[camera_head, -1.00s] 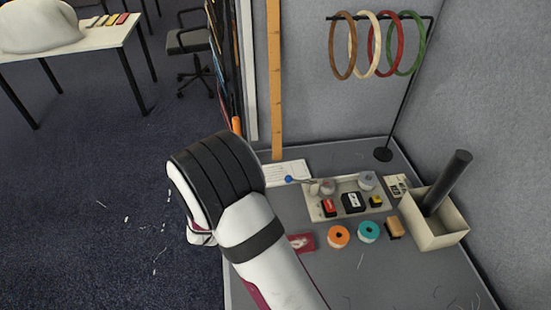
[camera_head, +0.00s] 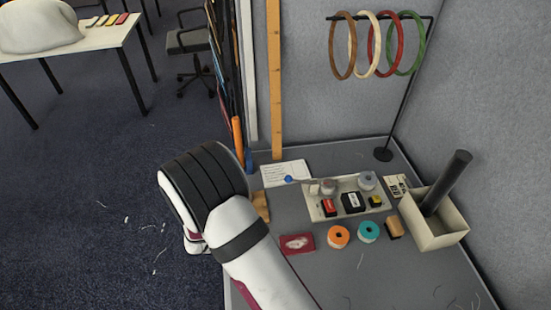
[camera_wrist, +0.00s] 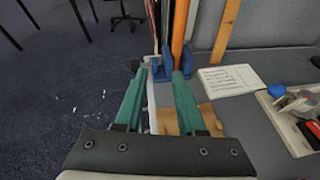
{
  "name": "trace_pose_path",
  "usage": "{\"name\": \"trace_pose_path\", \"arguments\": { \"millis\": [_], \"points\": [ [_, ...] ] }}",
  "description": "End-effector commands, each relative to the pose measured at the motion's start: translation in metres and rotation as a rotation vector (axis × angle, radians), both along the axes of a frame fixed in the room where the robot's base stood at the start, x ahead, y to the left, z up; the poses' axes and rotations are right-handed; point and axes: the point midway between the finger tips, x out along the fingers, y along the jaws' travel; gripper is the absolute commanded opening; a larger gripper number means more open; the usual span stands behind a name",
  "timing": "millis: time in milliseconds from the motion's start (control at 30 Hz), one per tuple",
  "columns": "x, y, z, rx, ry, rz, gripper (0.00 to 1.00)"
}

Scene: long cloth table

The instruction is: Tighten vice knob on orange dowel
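The orange dowel (camera_head: 238,135) stands upright at the table's far left corner, with a blue vice (camera_head: 249,160) at its foot. In the wrist view the dowel (camera_wrist: 180,28) rises from the blue vice (camera_wrist: 163,73), just beyond my fingertips. My gripper (camera_wrist: 162,72) has two green fingers spread apart, with a gap between them and nothing held. The right fingertip overlaps the vice in the picture; I cannot tell whether it touches. The vice's knob is not clearly visible. In the head view my wrist hides the fingers.
A wooden block (camera_wrist: 212,116) lies under the right finger. A white card (camera_head: 286,173) and a tray (camera_head: 318,213) with small items lie to the right. Tall strips stand behind the dowel.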

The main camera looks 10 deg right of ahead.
Motion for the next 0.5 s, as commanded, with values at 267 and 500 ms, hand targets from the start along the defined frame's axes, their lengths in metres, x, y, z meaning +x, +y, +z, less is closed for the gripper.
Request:
{"name": "trace_pose_path", "arguments": {
  "millis": [267,500],
  "points": [
    [0.026,0.038,-0.041,-0.078,0.029,0.17,0.39],
    [0.088,0.037,-0.067,-0.077,0.029,0.166,0.39]
  ]
}}
